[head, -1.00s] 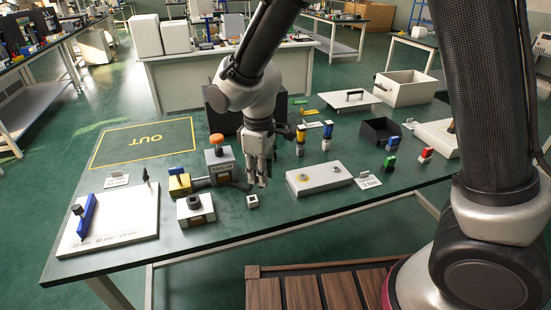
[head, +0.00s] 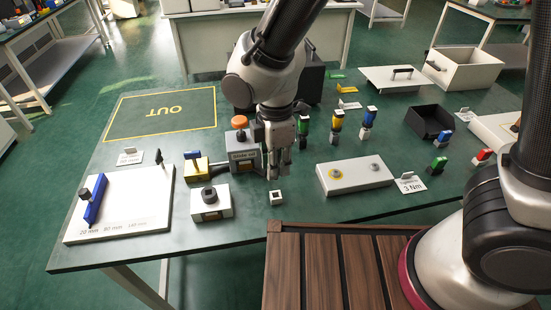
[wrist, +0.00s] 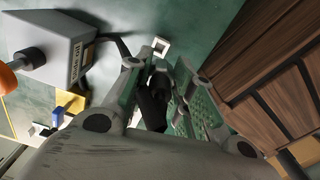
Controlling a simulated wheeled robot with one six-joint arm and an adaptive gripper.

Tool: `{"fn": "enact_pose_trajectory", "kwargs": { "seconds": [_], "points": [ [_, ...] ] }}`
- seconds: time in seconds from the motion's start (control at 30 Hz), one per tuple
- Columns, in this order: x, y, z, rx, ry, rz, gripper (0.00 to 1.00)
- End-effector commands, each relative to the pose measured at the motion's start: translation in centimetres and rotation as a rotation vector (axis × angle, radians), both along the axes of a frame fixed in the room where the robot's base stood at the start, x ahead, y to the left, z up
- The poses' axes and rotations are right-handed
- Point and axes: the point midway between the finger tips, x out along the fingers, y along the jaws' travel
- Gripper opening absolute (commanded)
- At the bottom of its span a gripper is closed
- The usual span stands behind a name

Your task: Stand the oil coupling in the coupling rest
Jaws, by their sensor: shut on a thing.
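My gripper (head: 279,172) is low over the table, just behind a small white block with a square dark opening (head: 276,198). In the wrist view its fingers (wrist: 158,95) are shut on a dark piece (wrist: 153,108), which I take for the oil coupling; its shape is mostly hidden. The small white block (wrist: 161,46) shows beyond the fingertips, apart from the held piece. It may be the coupling rest, but I cannot be sure.
A grey box with an orange knob (head: 243,150) stands close left of my gripper, with a yellow block (head: 196,170) beside it. A white plate with two round fittings (head: 355,176) lies to the right. A white board with a blue bar (head: 120,207) lies far left.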

Motion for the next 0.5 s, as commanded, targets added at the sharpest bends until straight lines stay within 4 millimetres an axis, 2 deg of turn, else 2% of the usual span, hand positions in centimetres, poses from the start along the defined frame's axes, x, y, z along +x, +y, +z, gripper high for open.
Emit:
{"fn": "enact_pose_trajectory", "kwargs": {
  "seconds": [0.37, 0.5],
  "points": [
    [-0.01, -0.06, 0.0, 0.0, -0.001, 0.004, 0.0],
    [-0.01, -0.07, -0.55, -0.001, 0.0, 0.004, 0.0]
  ]
}}
